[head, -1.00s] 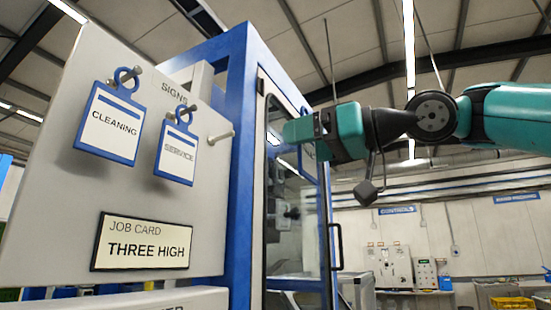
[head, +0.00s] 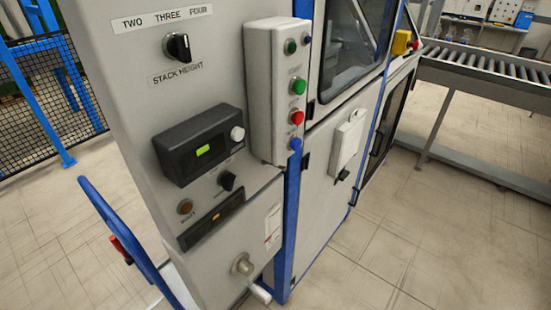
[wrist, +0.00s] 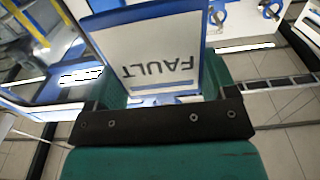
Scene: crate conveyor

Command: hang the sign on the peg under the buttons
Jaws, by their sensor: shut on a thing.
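The sign (wrist: 150,45) is white with a blue edge, and its word FAULT reads upside down in the wrist view. My gripper (wrist: 163,92) is shut on it; the sign stands out beyond the dark jaw bar. Neither shows in the head view. Below the box, a round grey stub (head: 243,264) and a short pale rod (head: 260,292) stick out from the machine. I cannot tell which one is the peg.
The grey panel (head: 130,65) carries a stack-height selector (head: 178,47) and a dark display unit (head: 200,143). A blue rail (head: 120,235) stands at its left. A roller conveyor (head: 480,72) runs at the upper right. Floor is clear at the right front.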

